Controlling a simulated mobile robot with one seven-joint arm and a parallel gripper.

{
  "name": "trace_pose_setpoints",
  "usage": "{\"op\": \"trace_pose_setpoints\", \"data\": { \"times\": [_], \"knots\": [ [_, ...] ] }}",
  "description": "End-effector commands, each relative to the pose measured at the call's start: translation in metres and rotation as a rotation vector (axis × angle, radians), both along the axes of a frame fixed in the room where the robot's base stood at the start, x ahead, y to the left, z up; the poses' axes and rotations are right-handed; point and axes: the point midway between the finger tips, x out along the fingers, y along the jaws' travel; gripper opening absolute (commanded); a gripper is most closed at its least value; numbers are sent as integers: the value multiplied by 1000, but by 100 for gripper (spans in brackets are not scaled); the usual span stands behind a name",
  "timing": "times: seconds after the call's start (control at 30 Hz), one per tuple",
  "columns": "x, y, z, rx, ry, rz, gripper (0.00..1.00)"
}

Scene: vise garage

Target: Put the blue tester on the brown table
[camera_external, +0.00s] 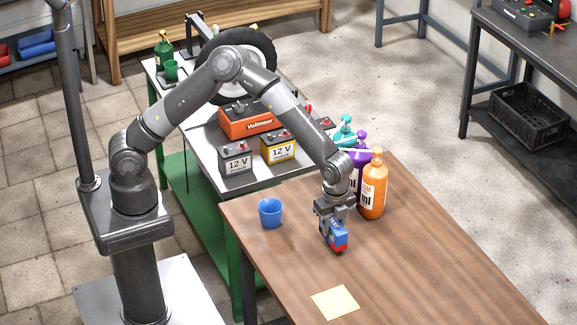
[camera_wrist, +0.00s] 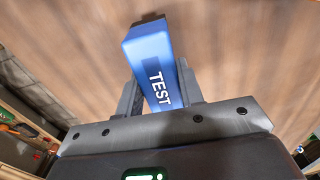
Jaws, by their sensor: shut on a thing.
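A blue cup (camera_external: 270,212) stands to the left on the brown table and a yellow note (camera_external: 335,302) lies near the front. An orange bottle (camera_external: 373,188) and a purple bottle (camera_external: 358,170) stand behind my gripper. The table's right side is clear.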

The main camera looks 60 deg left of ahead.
Motion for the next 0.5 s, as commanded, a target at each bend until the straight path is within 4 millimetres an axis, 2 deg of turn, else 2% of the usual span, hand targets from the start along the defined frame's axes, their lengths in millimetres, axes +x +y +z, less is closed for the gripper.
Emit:
{"op": "trace_pose_setpoints", "data": {
  "times": [0.03,0.13,0.47,0.5],
  "knots": [
    [0,0,-9,1,2,-1,7],
    [0,0,-18,0,1,-1,7],
    [0,0,-21,0,0,0,7],
    [0,0,-21,0,0,0,37]
  ]
}}
